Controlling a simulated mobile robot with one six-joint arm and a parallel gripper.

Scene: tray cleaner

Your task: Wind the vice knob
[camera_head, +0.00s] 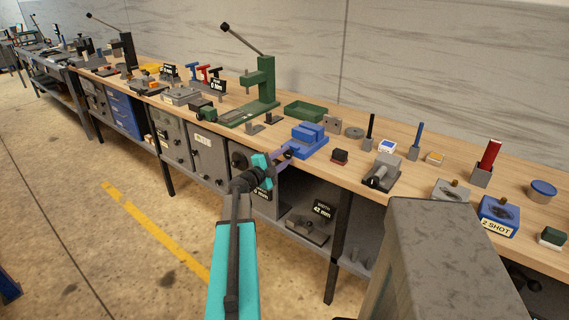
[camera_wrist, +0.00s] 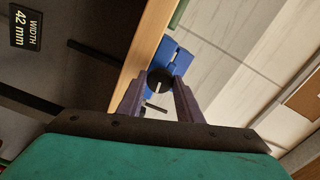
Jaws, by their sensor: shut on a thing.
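The blue vice (camera_head: 309,138) sits at the front edge of the wooden bench, left of the picture's right half. In the wrist view the vice (camera_wrist: 176,60) lies ahead of my fingers. Its round dark knob (camera_wrist: 159,80) faces me. My gripper (camera_head: 286,153) reaches the knob from the front side of the bench. In the wrist view my gripper (camera_wrist: 161,77) has its two purple fingers on either side of the knob, shut on it. A thin rod shows between the fingers. In the head view the knob is mostly hidden by my fingers.
A "WIDTH 42 mm" sign (camera_head: 322,210) hangs below the bench. A green press (camera_head: 262,88) and green tray (camera_head: 305,111) stand behind the vice. The floor in front is clear.

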